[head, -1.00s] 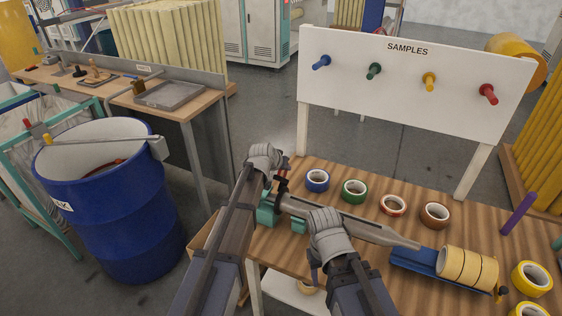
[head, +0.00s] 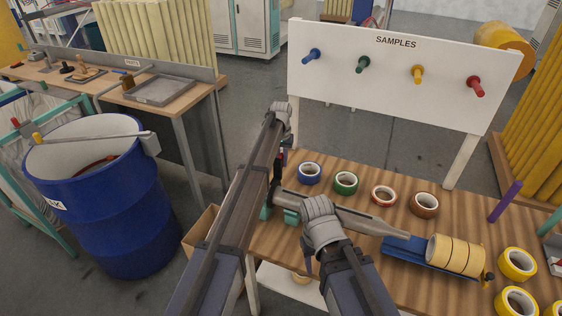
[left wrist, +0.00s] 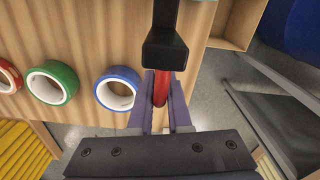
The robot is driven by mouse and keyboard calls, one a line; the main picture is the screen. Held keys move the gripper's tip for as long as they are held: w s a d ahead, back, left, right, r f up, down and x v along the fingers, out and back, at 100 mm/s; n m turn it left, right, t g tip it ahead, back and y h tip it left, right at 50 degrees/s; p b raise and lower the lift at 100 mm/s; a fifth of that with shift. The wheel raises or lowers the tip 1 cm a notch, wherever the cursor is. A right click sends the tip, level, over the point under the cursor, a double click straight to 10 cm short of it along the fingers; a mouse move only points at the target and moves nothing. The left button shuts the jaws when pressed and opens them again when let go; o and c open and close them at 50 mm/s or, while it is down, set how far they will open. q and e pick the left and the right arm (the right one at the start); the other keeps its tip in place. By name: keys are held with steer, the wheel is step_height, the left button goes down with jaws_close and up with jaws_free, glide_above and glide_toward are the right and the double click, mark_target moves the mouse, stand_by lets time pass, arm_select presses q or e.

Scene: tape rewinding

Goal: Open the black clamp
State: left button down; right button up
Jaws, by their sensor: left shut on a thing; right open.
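The black clamp shows in the left wrist view as a black block (left wrist: 165,45) with a red bar below it. My left gripper (left wrist: 161,103) is shut on the red bar, its purple fingers on either side of it. In the head view the clamp stands at the table's left end beside a teal base (head: 291,215), mostly hidden behind my left arm. My right gripper (head: 309,250) is open and hangs over the grey tapered shaft (head: 372,221); its fingers are mostly hidden by the wrist.
Blue (head: 309,173), green (head: 346,183), red and brown tape rolls lie behind the shaft. A white samples board (head: 400,75) stands behind. A blue drum (head: 100,225) stands left.

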arm_select(q)
steer(key=shift+s+d+f+g, duration=0.1)
steer(key=shift+d+f+g, duration=0.1)
steer(key=shift+g, duration=0.1)
steer(key=c, duration=1)
jaws_free()
steer(key=shift+o, duration=0.6)
steer(key=shift+a, duration=0.1)
steer(key=shift+r, duration=0.1)
step_height(320, 180, up, 8)
steer(key=p, duration=0.7)
steer(key=shift+p, duration=0.35)
